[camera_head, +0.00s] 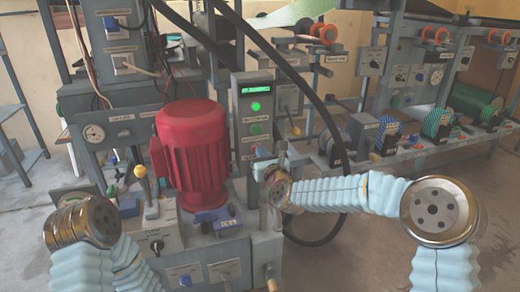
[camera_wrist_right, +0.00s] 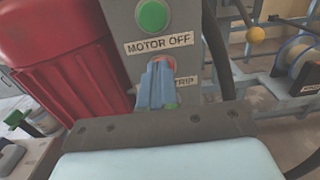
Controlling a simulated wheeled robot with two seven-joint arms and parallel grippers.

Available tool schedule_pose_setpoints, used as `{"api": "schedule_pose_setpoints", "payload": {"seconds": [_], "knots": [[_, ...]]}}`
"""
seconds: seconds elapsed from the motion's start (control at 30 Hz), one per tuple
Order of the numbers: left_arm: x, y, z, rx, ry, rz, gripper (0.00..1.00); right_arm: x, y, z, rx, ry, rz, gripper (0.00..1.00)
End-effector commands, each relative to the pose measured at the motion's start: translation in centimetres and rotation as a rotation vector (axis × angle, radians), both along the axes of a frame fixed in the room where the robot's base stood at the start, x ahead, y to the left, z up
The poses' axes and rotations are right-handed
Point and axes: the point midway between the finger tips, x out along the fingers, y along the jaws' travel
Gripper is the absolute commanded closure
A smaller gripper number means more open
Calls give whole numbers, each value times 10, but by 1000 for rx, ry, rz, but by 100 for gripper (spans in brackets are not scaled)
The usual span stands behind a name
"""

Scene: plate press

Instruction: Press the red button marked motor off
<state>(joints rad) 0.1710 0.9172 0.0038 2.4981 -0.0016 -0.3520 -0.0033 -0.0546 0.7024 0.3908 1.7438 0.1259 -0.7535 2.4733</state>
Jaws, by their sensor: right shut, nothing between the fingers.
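The grey control panel (camera_head: 240,120) stands beside the red motor. In the right wrist view, the "MOTOR OFF" label (camera_wrist_right: 160,43) sits between a green button (camera_wrist_right: 152,15) above and a red button (camera_wrist_right: 169,61) below. The red button is mostly hidden behind my right gripper's fingertips (camera_wrist_right: 158,66), which are shut and empty. The tips overlap the button in this view; I cannot tell whether they touch it. In the head view, my right gripper (camera_head: 260,165) is at the panel's lower part. My left arm shows at lower left, but its gripper cannot be made out.
The red motor (camera_head: 192,150) stands close left of the panel. A yellow-knobbed lever (camera_head: 140,172) rises at left. Black hoses (camera_head: 300,75) arc past the panel's right. Shelves with spools (camera_head: 435,125) fill the right background.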

Motion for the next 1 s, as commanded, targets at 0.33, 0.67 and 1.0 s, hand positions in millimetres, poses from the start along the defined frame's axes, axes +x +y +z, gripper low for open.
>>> {"api": "schedule_pose_setpoints", "payload": {"seconds": [0.33, 0.67, 1.0], "knots": [[0, 0, 2, 1, -1, 0, 57, 16, 5, 0, 1, 0, -1, 100], [0, 0, -13, -1, 1, 0, 57, 24, 7, -6, 2, 0, -2, 100], [-1, -2, -18, -5, 4, -3, 57, 34, 10, 0, 0, -1, -1, 100]]}}
